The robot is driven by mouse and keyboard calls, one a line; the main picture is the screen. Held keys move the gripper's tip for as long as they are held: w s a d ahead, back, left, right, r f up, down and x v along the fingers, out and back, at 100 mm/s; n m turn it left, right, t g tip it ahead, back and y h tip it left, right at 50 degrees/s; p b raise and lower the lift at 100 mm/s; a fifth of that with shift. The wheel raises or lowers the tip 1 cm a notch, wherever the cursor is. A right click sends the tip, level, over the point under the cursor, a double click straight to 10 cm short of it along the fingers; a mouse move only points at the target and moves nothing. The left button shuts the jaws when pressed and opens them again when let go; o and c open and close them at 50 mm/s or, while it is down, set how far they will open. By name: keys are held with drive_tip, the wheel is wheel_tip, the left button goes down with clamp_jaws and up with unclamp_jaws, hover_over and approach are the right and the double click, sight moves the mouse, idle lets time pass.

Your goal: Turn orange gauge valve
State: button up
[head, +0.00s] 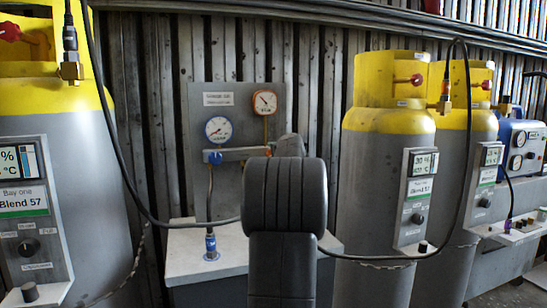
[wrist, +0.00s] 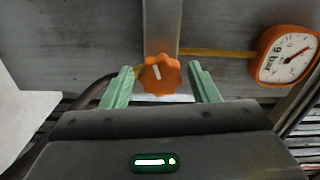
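The orange valve knob (wrist: 160,74) is a lobed orange knob with a white pointer mark, on a metal manifold bar. In the wrist view it sits between the two green fingertips of my gripper (wrist: 162,86). The fingers are open, with a visible gap on each side of the knob. The orange gauge (wrist: 287,54) is to the right of the knob in the wrist view and at the top of the panel in the head view (head: 265,102). In the head view my own arm hides the orange knob and my gripper.
A blue gauge (head: 218,129) and a blue knob (head: 215,158) are on the left of the grey panel (head: 203,97). A hose (head: 210,205) drops to the white bench top (head: 185,258). Yellow-topped cylinders (head: 388,150) stand on both sides, with a black hose hanging across.

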drive_tip(key=shift+o, duration=0.4)
drive_tip(key=b+v, duration=0.1)
drive_tip(key=v, duration=1.2)
drive_tip(key=shift+s+b, duration=0.35)
drive_tip(key=shift+d, duration=0.1)
drive_tip(key=p+x, duration=0.2)
drive_tip(key=x, duration=1.1)
drive_tip(key=shift+w, duration=0.4)
drive_tip(key=shift+s, duration=0.1)
